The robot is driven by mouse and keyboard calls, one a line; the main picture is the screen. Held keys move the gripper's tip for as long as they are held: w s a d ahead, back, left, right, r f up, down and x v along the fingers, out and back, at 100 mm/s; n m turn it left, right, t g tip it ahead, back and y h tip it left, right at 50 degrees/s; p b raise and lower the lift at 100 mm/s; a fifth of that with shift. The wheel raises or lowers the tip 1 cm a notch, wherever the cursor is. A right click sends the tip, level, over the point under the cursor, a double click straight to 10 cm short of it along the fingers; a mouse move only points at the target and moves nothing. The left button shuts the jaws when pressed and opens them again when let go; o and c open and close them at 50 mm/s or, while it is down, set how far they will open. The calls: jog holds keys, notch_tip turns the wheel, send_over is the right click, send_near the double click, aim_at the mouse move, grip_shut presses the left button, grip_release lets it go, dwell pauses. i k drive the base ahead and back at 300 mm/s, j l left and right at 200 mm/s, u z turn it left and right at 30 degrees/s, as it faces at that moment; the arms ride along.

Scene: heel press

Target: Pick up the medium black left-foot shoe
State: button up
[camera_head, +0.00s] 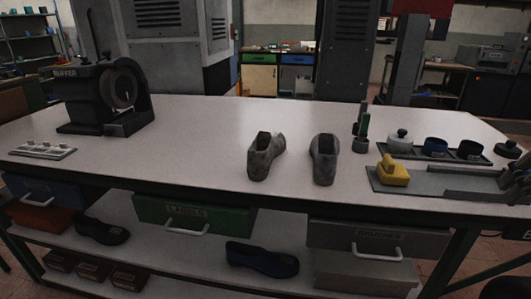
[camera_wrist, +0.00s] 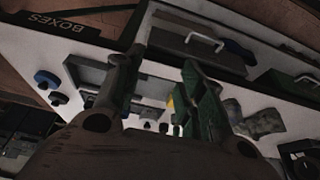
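A black shoe (camera_head: 102,231) lies on the lower shelf at the left, below the blue drawer. A dark navy shoe (camera_head: 262,259) lies on the same shelf near the middle. Two grey shoes, one brownish (camera_head: 265,157) and one cooler grey (camera_head: 324,160), stand on the bench top. Sizes and left or right foot cannot be read. My gripper (camera_wrist: 162,62) shows in the wrist view with its two fingers apart and nothing visible between them. Dark shapes at the right edge of the head view may be part of it. It is well away from the black shoe.
The bench top (camera_head: 200,135) is clear between the buffer machine (camera_head: 105,95) and the grey shoes. Drawers, including a green one (camera_head: 190,214), hang above the shelf. Small boxes (camera_head: 90,268) stand below the black shoe. A tray with a yellow block (camera_head: 393,172) and several pots are at right.

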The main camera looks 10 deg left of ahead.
aim_at(267, 146)
jog(key=i+j, duration=0.1)
jog(key=j, duration=0.5)
jog(key=i+j, duration=0.1)
jog(key=j, duration=0.55)
jog(key=i+j, duration=0.1)
jog(key=j, duration=0.5)
